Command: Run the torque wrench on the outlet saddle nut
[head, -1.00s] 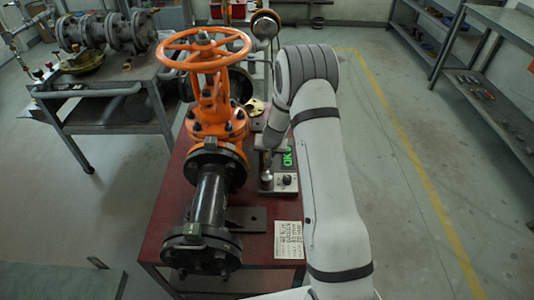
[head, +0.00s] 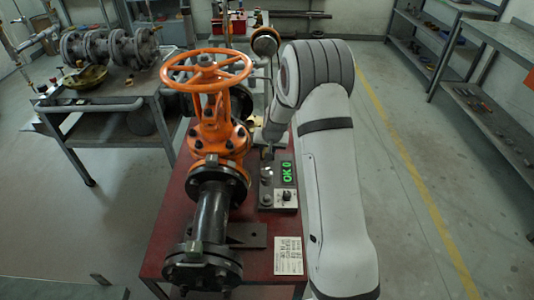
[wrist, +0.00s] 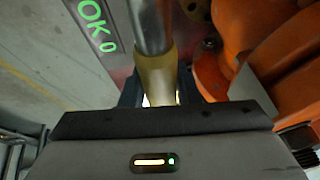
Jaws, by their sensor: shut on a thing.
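The torque wrench (wrist: 157,75) shows in the wrist view as a tan grip with a grey metal shaft, running up and out of the picture. My gripper (wrist: 157,92) is shut around the tan grip, with dark fingers on both sides. The orange gate valve (head: 212,130) stands upright on the red table in the head view. It joins a dark flanged pipe (head: 211,215) that points toward me. A dark plate (head: 247,235) lies beside this pipe. I cannot make out the outlet saddle nut. In the head view my arm mostly hides the gripper and wrench.
A control box (head: 280,190) with a green "OK 0" display stands right of the valve. A white label card (head: 288,256) lies at the red table's (head: 155,240) front right. A grey bench (head: 100,115) with flanged pipework stands left. Shelves stand right; the floor between is clear.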

